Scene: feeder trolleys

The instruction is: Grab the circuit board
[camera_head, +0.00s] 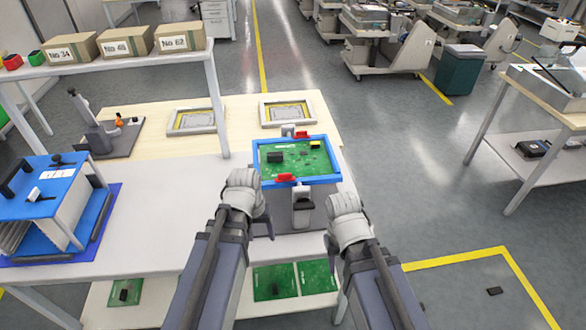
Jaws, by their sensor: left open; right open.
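A green circuit board (312,160) with dark chips and a yellow part lies in a blue frame (325,179) on a grey box-like fixture (318,205) on the table. Red clips sit at the frame's near edge (285,178) and far edge (301,135). My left gripper (262,212) is open and empty, just in front of the frame's near left corner. My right gripper (337,232) is open and empty, nearer to me and right of the fixture. Neither gripper touches the board. Their fingertips are partly hidden by the hands.
More green boards (275,282) lie on the lower shelf. A blue machine (45,188) stands at the left, below a shelf with labelled boxes (126,41). Two framed trays (288,110) lie behind the fixture. Floor right of the table is mostly clear; another table (545,95) stands at the right.

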